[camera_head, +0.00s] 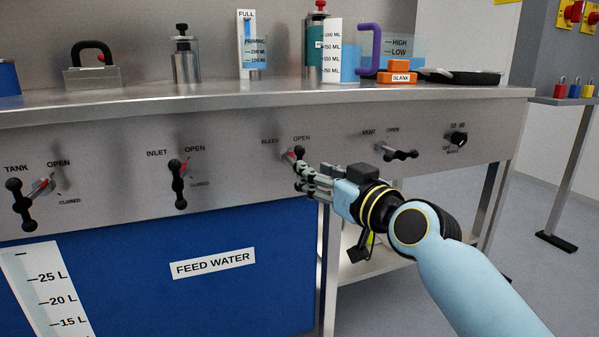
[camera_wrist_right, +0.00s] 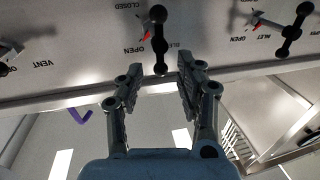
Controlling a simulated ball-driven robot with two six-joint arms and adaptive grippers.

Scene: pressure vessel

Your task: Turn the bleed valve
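The bleed valve (camera_head: 298,153) is on the steel front panel under the label BLEED, with OPEN to its right. It has a black bar handle with ball ends and a red pointer. In the right wrist view the bleed handle (camera_wrist_right: 158,38) shows upside down, its near ball end between my fingertips. My right gripper (camera_head: 303,180) is at the lower end of this handle and partly hides it in the head view. In the wrist view my right gripper (camera_wrist_right: 160,74) is open, with gaps between both fingers and the ball. My left gripper is not in view.
The inlet valve (camera_head: 180,184) and tank valve (camera_head: 22,204) stand to the left, the vent valve (camera_head: 400,153) and a black knob (camera_head: 458,138) to the right. The bench top (camera_head: 140,98) overhangs the panel. A blue feed water tank (camera_head: 255,292) is below.

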